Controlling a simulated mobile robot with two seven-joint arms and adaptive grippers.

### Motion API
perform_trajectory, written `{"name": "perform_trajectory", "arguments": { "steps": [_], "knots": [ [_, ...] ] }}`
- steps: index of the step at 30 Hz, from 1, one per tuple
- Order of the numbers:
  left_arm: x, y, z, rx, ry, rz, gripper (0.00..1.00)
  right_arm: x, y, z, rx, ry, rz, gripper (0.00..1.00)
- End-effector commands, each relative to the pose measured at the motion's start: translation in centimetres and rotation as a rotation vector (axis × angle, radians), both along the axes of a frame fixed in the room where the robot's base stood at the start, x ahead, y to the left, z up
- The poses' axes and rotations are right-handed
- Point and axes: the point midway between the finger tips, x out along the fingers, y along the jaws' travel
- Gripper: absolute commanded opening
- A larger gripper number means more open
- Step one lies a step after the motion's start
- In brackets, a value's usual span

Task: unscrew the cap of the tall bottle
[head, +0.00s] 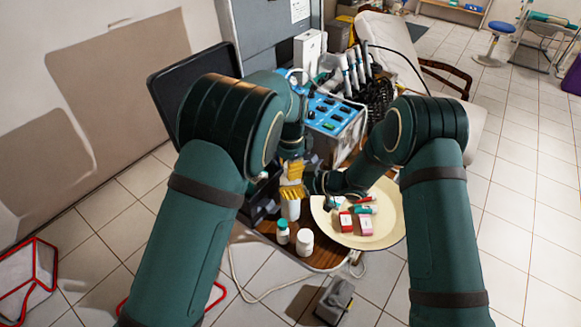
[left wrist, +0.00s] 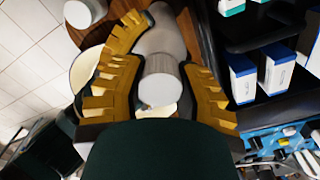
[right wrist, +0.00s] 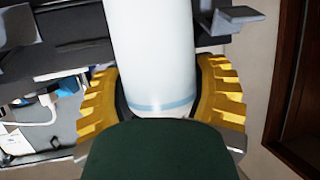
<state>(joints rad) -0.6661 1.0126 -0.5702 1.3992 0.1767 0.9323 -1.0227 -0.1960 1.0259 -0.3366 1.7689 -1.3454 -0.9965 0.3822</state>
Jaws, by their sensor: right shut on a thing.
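The tall white bottle (head: 291,210) stands upright on the wooden tabletop, mostly hidden by my grippers. My right gripper (head: 290,192) comes in from the right and is shut around its body; the right wrist view shows the white body (right wrist: 152,55) with a pale blue band between the fingers. My left gripper (head: 292,170) points down just above the right one. In the left wrist view its fingers (left wrist: 160,85) are spread on either side of the pale cap (left wrist: 160,82). Contact with the cap is not clear. The cap is hidden in the head view.
A white bottle with a teal cap (head: 282,232) and a white jar (head: 304,242) stand close in front. A round cream tray (head: 388,236) to the right holds small boxes. A blue-faced unit (head: 335,115) stands behind. White-blue boxes (left wrist: 243,78) sit in a dark rack.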

Motion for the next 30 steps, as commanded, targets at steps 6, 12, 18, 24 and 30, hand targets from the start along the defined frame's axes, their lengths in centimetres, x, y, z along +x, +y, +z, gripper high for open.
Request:
{"name": "perform_trajectory", "arguments": {
  "steps": [6,12,18,24,30],
  "knots": [
    [0.0,-0.1,0.0,0.0,0.001,-0.002,0.58,0.0,0.0,0.0,-0.001,0.0,0.0,0.0],
    [0.0,0.0,0.1,0.0,0.0,-0.002,0.58,0.0,0.0,0.0,-0.001,0.0,0.0,0.0],
    [0.1,0.0,1.8,-0.002,-0.003,-0.003,0.58,0.0,0.0,-0.1,-0.001,0.0,0.0,0.0],
    [0.0,0.0,4.2,-0.002,-0.002,-0.003,0.58,0.0,0.0,-0.1,-0.001,0.0,0.0,0.0],
    [-0.1,0.0,4.6,-0.003,0.008,-0.05,0.64,0.0,0.0,-0.1,-0.001,0.0,0.0,0.0]
  ]
}}
